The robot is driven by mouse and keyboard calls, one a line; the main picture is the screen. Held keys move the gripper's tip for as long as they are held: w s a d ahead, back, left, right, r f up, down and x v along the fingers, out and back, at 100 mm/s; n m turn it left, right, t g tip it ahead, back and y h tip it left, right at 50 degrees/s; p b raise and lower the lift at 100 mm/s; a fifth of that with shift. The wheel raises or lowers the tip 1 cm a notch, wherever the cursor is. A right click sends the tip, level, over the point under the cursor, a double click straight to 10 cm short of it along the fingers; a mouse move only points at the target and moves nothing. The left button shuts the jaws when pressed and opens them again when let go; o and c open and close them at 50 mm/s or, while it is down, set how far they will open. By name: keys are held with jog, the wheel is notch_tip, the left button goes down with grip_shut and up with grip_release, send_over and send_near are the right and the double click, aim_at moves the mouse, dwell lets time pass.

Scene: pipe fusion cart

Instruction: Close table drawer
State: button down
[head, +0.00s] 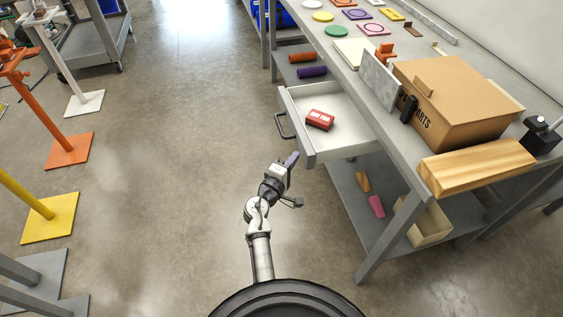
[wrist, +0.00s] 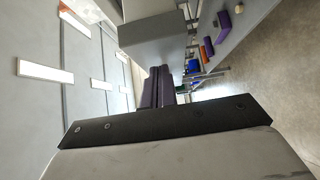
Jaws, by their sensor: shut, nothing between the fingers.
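The table drawer (head: 343,143) is pulled out from under the grey worktable toward the left, with its light interior showing. Its grey front panel has a dark bar handle (head: 281,125). A red box (head: 319,119) lies inside the drawer. My gripper (head: 293,158) is shut and empty, just in front of the near end of the drawer front. I cannot tell whether it touches the drawer. In the wrist view, the dark purple fingers (wrist: 158,84) are together, below a grey block-like shape that looks like a drawer corner.
The worktable (head: 385,143) holds a cardboard box (head: 455,102), a wooden block (head: 478,167) and several coloured plates. Coloured stands fill the left side. The floor between is clear.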

jog(key=shift+w+d, duration=0.15)
jog(key=shift+d, duration=0.3)
jog(key=shift+d, duration=0.1)
